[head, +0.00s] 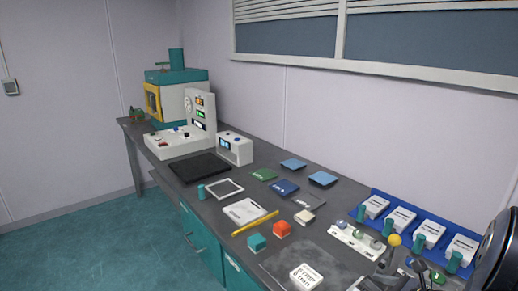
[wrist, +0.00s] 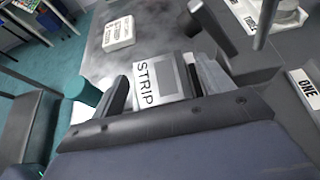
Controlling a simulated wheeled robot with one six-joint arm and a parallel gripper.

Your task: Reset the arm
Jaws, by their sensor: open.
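My gripper (wrist: 165,85) is open in the wrist view, one dark finger at left and one at right. A grey-white block labelled STRIP (wrist: 150,82) shows between and beyond the fingers; I cannot tell whether they touch it. A second white labelled block (wrist: 118,33) lies farther off on the bench, apart from the fingers. In the head view, a white block labelled STRIP (head: 306,275) lies at the bench's front edge.
In the head view, a blue rack (head: 365,205) with several white labelled units stands at right, behind a white holder (head: 357,241). Instruments (head: 182,143) stand at the far left.

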